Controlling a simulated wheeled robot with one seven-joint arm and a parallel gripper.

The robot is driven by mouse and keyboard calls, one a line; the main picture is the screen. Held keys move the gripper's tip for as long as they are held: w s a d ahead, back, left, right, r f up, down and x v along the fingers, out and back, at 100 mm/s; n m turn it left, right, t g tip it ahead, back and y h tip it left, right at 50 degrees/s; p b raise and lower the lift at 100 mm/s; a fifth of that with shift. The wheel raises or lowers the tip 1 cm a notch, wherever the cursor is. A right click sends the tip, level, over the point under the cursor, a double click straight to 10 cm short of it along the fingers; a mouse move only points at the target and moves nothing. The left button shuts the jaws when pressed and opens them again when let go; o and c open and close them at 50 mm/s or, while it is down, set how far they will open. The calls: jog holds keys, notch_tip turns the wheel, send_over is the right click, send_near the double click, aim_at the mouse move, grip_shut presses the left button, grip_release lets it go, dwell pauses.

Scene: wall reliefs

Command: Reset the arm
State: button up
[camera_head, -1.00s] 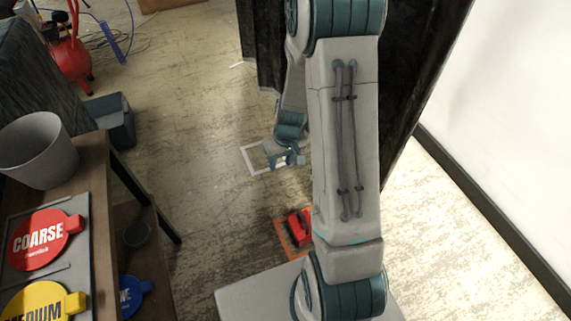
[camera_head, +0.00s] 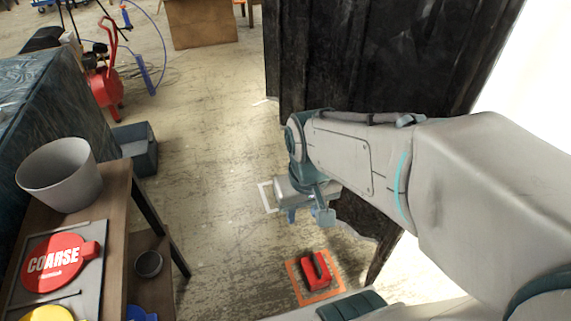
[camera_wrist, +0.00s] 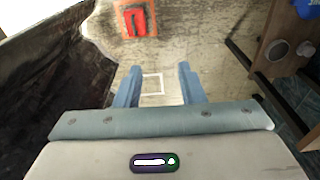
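My arm reaches in from the right in the head view, and my gripper (camera_head: 305,214) hangs at its end above the floor. In the wrist view the two blue fingers of my gripper (camera_wrist: 157,86) stand wide apart. Nothing is between them but floor and part of a white square outline (camera_wrist: 152,84) farther below. The white outline also shows partly behind the gripper in the head view (camera_head: 264,197).
A red block (camera_head: 316,271) lies on an orange-framed square on the floor. A wooden stand at left holds a grey bucket (camera_head: 60,176) and a red COARSE disc (camera_head: 54,262). A dark panel (camera_head: 380,60) stands behind my arm. Open floor lies between.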

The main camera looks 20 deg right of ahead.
notch_tip(320, 180, up, 32)
jog(key=t+p, duration=0.1)
jog(key=p, duration=2.8)
jog(key=shift+d+t, duration=0.25)
jog(key=shift+t, duration=0.05)
